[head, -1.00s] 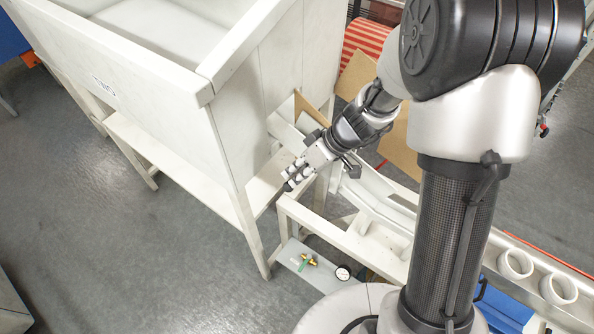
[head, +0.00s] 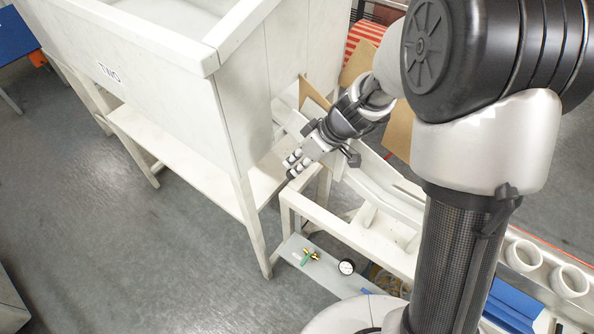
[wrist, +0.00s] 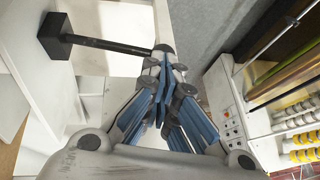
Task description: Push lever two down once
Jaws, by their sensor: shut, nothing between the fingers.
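A black lever (wrist: 105,45) shows in the wrist view, sticking out from a square black base (wrist: 55,37) on a white panel. Its far end reaches the tips of my gripper (wrist: 165,62); I cannot tell whether they touch. The blue-sided fingers are shut with nothing between them. In the head view my gripper (head: 291,168) is beside the right end of the large white bin labelled TWO (head: 109,73). The lever cannot be made out in the head view.
A white low frame (head: 345,228) with a sloping chute stands right of the bin. A grey shelf (head: 325,275) below holds a brass-and-green fitting (head: 309,256) and a gauge (head: 346,267). Grey floor (head: 130,240) lies open at left. A white control panel (wrist: 230,115) shows in the wrist view.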

